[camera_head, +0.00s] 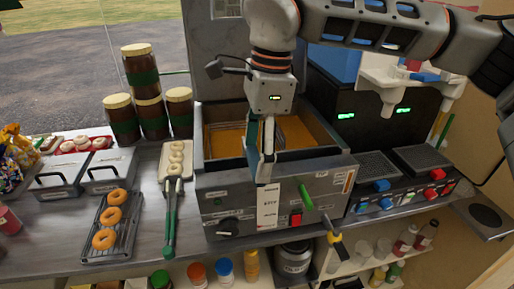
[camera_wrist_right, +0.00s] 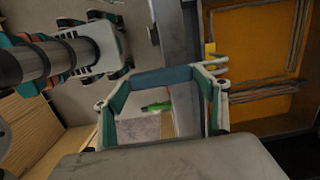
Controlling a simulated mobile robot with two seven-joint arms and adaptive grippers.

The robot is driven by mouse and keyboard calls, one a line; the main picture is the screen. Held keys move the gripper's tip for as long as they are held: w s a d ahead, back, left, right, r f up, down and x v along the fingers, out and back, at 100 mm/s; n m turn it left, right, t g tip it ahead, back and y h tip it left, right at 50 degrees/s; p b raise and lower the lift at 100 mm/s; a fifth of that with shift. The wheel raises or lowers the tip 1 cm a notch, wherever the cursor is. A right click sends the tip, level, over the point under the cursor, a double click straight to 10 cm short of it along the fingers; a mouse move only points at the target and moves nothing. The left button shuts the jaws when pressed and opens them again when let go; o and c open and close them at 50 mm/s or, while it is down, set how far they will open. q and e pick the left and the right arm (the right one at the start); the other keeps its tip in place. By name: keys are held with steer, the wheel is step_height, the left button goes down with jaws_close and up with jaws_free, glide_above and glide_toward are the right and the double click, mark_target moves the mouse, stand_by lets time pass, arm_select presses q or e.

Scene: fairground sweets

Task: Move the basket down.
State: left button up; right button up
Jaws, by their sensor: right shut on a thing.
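The wire basket (camera_head: 292,130) is in the orange well of the grey fryer (camera_head: 228,207), mostly hidden behind my right gripper. My right gripper (camera_head: 265,175) points down at the fryer's front rim and is shut on the basket's handle. In the right wrist view my right gripper (camera_wrist_right: 165,82) has its fingers around a dark teal bar, with thin wire loops beside it. The basket's wires (camera_wrist_right: 268,92) show against the orange well there. I cannot tell how deep the basket sits. My left gripper is not in view.
A rack of doughnuts (camera_head: 87,243) and a board with tongs (camera_head: 170,215) lie left of the fryer. Stacked jars (camera_head: 150,118) stand behind them. A dark dispenser (camera_head: 350,130) stands close on the right. A green lever (camera_head: 306,196) sticks out of the fryer's front.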

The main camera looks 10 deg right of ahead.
steer(key=shift+f, duration=0.45)
steer(key=o, duration=1.9)
steer(key=r, duration=0.4)
steer(key=d+r, duration=0.1)
steer(key=r, duration=0.7)
steer(key=shift+s+d, duration=0.1)
steer(key=shift+d, duration=0.15)
